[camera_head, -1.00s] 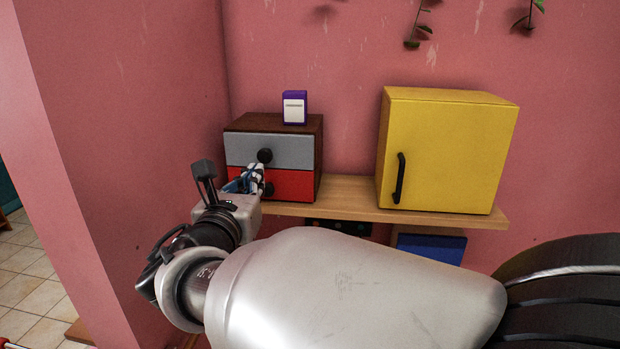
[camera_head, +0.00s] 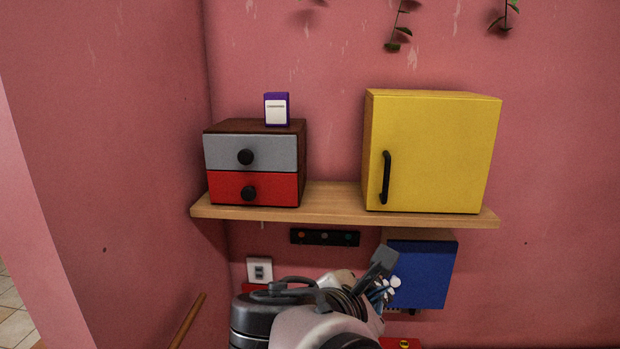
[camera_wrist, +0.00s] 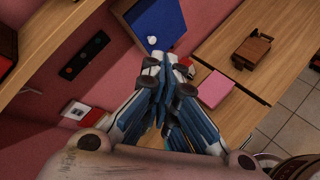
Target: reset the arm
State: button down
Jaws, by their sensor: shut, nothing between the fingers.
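My gripper (camera_head: 388,290) is below the shelf in the head view, in front of the lower part of a blue-fronted box. It is shut and empty. In the wrist view my gripper (camera_wrist: 160,65) shows its blue and white fingers brought together. The fingertips overlap the lower edge of the blue panel (camera_wrist: 155,22) in that view; I cannot tell the distance between them. My arm is folded low at the bottom of the head view, clear of the shelf.
The wooden shelf (camera_head: 335,200) carries a two-drawer cabinet (camera_head: 250,155) with a purple box (camera_head: 277,109) on top, and a yellow cabinet (camera_head: 430,150). Below hang a black strip (camera_head: 325,237) and the blue-fronted box (camera_head: 425,275). A pink square (camera_wrist: 214,90) lies on a wooden surface.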

jog(key=s+d+f+m+g+y+b, duration=0.1)
jog(key=s+d+f+m+g+b, duration=0.3)
jog(key=s+d+f+m, duration=0.5)
jog(key=s+a+f+m+y+b, duration=0.2)
jog(key=s+f+m+y, duration=0.1)
jog(key=f+m, duration=0.3)
jog(key=s+a+f+m+g+y+b, duration=0.1)
jog(key=s+a+f+m+y+b, duration=0.1)
jog(key=s+f+m, duration=0.3)
jog(key=shift+a+f+m+g+y+b, duration=0.15)
jog(key=shift+f+m+g+y+b, duration=0.2)
jog(key=shift+m+b, duration=0.35)
